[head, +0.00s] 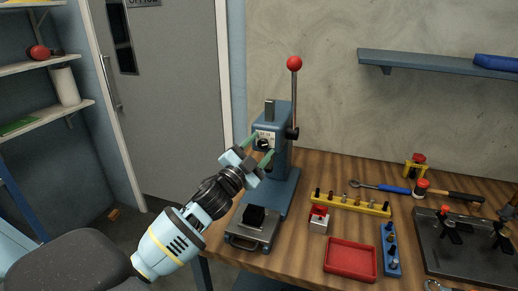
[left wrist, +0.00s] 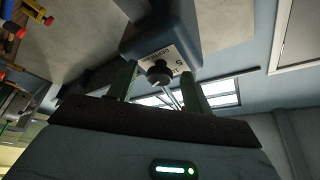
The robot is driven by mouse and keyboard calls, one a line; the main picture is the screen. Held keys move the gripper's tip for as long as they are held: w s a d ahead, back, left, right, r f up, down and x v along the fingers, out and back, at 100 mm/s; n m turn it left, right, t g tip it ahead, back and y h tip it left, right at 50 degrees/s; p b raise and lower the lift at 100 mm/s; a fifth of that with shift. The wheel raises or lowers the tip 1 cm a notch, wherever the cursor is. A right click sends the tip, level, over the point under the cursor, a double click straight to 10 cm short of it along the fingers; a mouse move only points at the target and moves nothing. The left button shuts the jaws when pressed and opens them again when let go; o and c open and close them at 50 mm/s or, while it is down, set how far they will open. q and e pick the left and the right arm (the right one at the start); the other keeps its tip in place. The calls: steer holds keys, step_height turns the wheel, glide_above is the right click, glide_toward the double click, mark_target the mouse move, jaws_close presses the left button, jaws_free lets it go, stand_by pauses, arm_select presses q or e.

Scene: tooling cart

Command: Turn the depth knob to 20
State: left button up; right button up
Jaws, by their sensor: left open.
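The depth knob (head: 263,143) is a small black dial on a white scale plate on the front of the blue press (head: 287,125). In the left wrist view the knob (left wrist: 159,73) hangs below the plate, whose lettering is partly readable. My left gripper (head: 259,149) is open, its two green fingers pointing at the press head on either side of the knob. In the left wrist view the fingers (left wrist: 158,85) are apart with the knob between and beyond their tips; I cannot tell whether they touch it. The knob's setting cannot be read. My right gripper is not in view.
The press has a red-balled lever (head: 294,64) on its right and a vise (head: 252,229) on its base. A yellow rack (head: 350,204), red tray (head: 350,259) and blue rack (head: 390,250) lie right on the wooden bench. A grey chair back (head: 75,268) stands lower left.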

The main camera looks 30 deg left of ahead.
arm_select(q)
steer(key=shift+s+f, duration=0.25)
steer(key=shift+s, duration=0.1)
steer(key=b+v, duration=0.1)
steer(key=v, duration=0.6)
steer(key=shift+r, duration=0.15)
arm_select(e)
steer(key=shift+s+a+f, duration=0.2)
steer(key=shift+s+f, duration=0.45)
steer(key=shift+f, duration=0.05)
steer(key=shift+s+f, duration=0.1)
